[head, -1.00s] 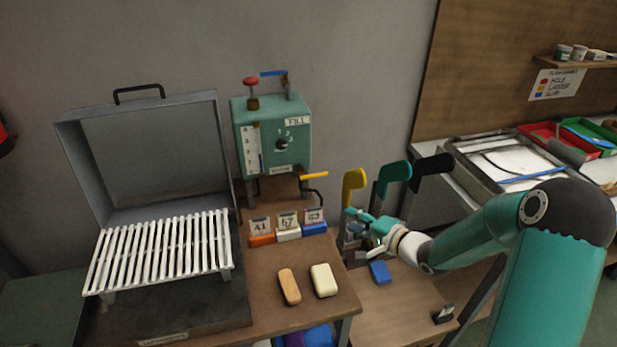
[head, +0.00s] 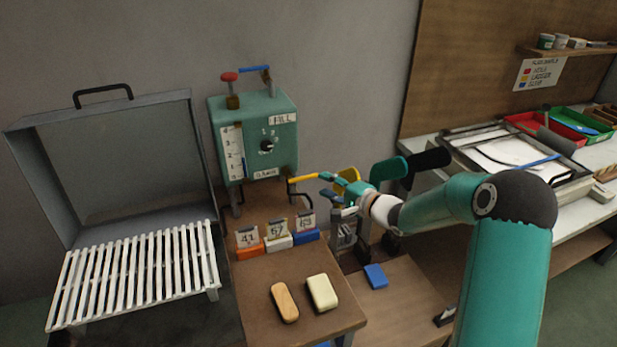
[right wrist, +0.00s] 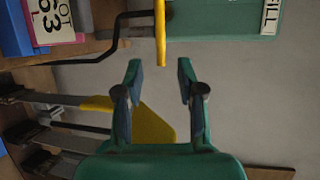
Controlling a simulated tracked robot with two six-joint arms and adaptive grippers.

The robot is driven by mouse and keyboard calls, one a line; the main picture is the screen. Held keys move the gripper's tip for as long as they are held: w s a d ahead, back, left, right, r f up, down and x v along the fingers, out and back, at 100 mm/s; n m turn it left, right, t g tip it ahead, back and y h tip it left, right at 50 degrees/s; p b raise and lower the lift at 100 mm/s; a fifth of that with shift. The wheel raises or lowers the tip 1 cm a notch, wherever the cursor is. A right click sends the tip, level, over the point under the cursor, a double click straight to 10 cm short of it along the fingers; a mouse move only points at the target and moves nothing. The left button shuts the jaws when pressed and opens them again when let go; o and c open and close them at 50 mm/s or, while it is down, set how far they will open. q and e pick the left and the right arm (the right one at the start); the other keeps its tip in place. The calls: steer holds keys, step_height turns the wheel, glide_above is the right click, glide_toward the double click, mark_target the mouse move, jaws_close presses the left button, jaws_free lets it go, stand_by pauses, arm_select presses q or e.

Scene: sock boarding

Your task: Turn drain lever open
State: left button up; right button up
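The green tank (head: 285,155) stands on the wooden bench against the wall. A yellow-handled lever (head: 303,179) sticks out to the right at its lower right side, on a dark bent pipe. In the right wrist view the yellow handle (right wrist: 160,30) hangs from the top, its end in line with the gap between my fingertips. My right gripper (head: 329,186) is at the handle's right end. Its fingers (right wrist: 160,67) are open, with nothing between them but the handle's end at the tips; whether they touch it I cannot tell. My left gripper is not in view.
Numbered cards on orange, white and blue blocks (head: 306,235) stand below the lever. Yellow, teal (head: 388,172) and black (head: 430,158) boards stand close behind my right gripper. A brown bar (head: 284,302) and a cream bar (head: 322,292) lie on the bench front.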

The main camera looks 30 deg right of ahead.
mark_target(309, 178)
steer(key=x, duration=0.7)
steer(key=shift+w+p, duration=0.2)
steer(key=shift+p, duration=0.1)
steer(key=shift+f, duration=0.1)
jaws_close()
steer(key=shift+a, duration=0.1)
